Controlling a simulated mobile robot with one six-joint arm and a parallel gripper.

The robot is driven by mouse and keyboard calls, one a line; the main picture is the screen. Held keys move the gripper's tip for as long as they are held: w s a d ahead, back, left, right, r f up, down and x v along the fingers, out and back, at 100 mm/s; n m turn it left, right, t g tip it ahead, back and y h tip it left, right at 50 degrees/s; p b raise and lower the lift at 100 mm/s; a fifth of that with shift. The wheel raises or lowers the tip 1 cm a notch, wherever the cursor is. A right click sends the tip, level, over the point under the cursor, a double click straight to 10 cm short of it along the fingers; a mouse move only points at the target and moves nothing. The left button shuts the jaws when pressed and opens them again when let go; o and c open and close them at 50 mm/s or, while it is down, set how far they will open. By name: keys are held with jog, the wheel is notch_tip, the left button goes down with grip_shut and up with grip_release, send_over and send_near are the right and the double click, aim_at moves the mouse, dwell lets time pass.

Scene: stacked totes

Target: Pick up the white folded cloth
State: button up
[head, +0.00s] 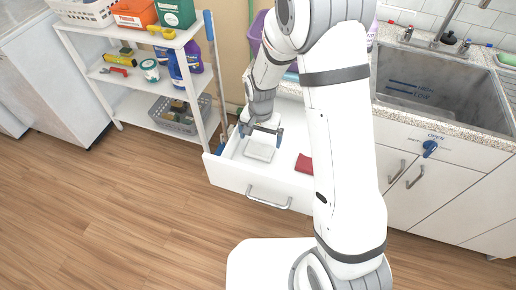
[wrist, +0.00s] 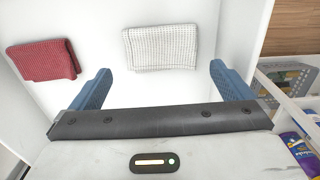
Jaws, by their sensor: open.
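The white folded cloth (head: 259,151) lies flat on the floor of an open white drawer (head: 235,177). In the wrist view the cloth (wrist: 161,48) shows a fine grid weave and sits beyond and between my two blue fingertips. My gripper (head: 261,129) is over the drawer, just above the cloth in the head view; its fingers (wrist: 159,82) are spread with nothing between them. I cannot tell the exact height gap. A red folded cloth (head: 304,163) lies in the same drawer, apart from the white one; it also shows at the left in the wrist view (wrist: 43,60).
The drawer walls stand close around my gripper. A white shelf unit (head: 196,113) with bottles, bins and a grey basket (head: 180,115) stands to the left. A sink (head: 440,85) and cabinets are to the right. The wooden floor in front is clear.

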aim_at(260, 147)
jog(key=shift+a+f+p, duration=0.1)
jog(key=shift+f+p, duration=0.25)
jog(key=shift+f, duration=2.45)
jog(key=shift+c, duration=0.4)
jog(key=c, duration=0.6)
